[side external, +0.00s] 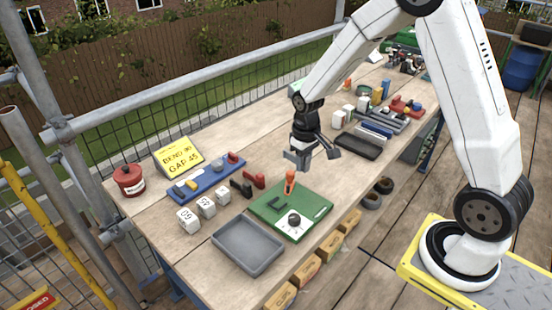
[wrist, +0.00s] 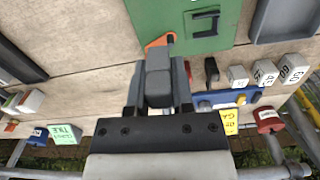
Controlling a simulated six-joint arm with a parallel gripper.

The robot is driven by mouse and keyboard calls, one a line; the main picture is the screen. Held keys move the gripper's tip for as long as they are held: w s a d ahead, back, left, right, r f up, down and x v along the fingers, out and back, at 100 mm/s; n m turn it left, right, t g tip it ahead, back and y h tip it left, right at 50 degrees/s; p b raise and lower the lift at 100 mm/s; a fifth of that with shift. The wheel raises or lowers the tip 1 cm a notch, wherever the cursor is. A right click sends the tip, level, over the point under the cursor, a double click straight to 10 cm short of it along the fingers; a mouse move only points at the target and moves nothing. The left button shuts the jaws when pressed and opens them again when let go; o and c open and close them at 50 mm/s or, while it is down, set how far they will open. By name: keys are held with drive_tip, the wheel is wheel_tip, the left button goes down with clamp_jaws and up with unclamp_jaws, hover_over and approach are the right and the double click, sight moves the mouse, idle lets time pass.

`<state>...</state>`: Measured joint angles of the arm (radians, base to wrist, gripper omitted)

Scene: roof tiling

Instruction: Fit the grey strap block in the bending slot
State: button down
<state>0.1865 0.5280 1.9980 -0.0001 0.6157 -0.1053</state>
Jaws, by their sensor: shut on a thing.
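My gripper (wrist: 158,95) is shut on the grey strap block (wrist: 158,72), which sits between its two dark fingers in the wrist view. In the side view my gripper (side external: 303,157) hangs above the bench, just behind the green bending board (side external: 315,208); the block is hard to make out there. The board lies flat and carries an orange lever (side external: 290,181), a black round knob (side external: 294,221) and a dark angular fitting (side external: 278,203). That fitting also shows in the wrist view (wrist: 204,24). I cannot tell which part is the bending slot. The block is apart from the board in the side view.
An empty grey tray (side external: 248,244) lies left of the board. White numbered cubes (side external: 189,219), a blue tool tray (side external: 205,179), a yellow sign (side external: 179,157) and a red pot (side external: 129,180) stand further left. A black tray (side external: 358,146) and several other items lie right of my gripper.

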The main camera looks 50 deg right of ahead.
drive_tip(key=a+m, duration=0.2)
drive_tip(key=m, duration=1.5)
hover_over(279, 205)
drive_tip(key=shift+w+f, duration=0.1)
drive_tip(key=shift+f, duration=0.8)
drive_tip(key=shift+f, duration=0.15)
drive_tip(key=shift+f, duration=3.7)
drive_tip(key=shift+f, duration=0.7)
